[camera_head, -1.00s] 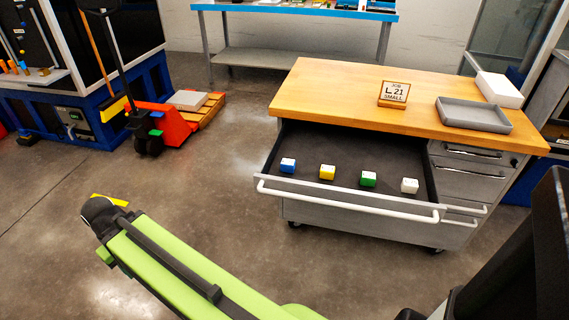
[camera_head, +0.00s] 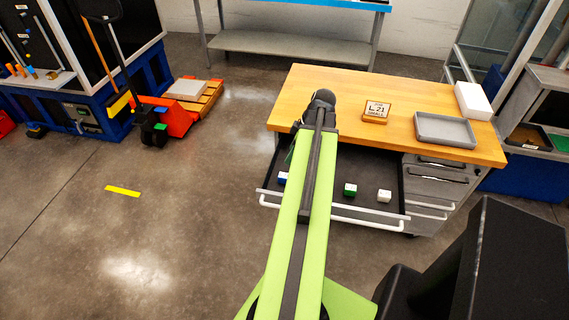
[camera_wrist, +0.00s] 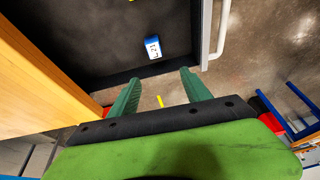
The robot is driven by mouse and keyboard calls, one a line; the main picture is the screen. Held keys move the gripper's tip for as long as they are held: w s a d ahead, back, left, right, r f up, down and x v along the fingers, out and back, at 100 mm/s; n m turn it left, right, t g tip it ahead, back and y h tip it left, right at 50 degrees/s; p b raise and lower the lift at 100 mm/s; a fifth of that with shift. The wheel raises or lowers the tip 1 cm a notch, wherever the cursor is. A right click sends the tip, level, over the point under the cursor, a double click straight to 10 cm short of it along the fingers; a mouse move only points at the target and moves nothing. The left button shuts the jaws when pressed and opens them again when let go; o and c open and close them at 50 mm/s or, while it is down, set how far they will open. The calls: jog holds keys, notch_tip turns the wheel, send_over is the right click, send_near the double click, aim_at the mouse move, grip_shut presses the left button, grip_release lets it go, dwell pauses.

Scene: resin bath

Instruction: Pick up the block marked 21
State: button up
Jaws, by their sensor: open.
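The block marked 21 is blue with a white face reading "L.21" (camera_wrist: 153,47) in the wrist view, lying on the dark floor of the open drawer (camera_wrist: 90,40). In the head view a blue block (camera_head: 283,178) shows at the drawer's left end, beside my arm. My gripper (camera_wrist: 160,76) is open and empty, with its two green fingers apart. The block is beyond the fingertips, apart from them, and lies within the span between them in the picture. In the head view my arm reaches over the drawer and hides part of it.
A green block (camera_head: 350,189) and a white block (camera_head: 384,196) lie to the right in the drawer. The drawer handle (camera_head: 350,219) runs along its front. The wooden worktop (camera_head: 420,95) holds a job sign (camera_head: 376,111), a grey tray (camera_head: 445,130) and a white box (camera_head: 473,100).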

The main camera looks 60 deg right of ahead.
jog(key=s+d+r, duration=0.2)
jog(key=b, duration=1.1)
send_near(284, 175)
jog(key=shift+t, duration=0.3)
jog(key=x, duration=0.4)
jog(key=shift+s+f, duration=0.2)
jog(key=shift+f, duration=0.35)
jog(key=shift+w+f, duration=0.15)
jog(key=b+x, duration=0.5)
jog(key=shift+a+f, duration=0.1)
jog(key=shift+a, duration=0.05)
jog(key=shift+c, duration=0.5)
grip_shut()
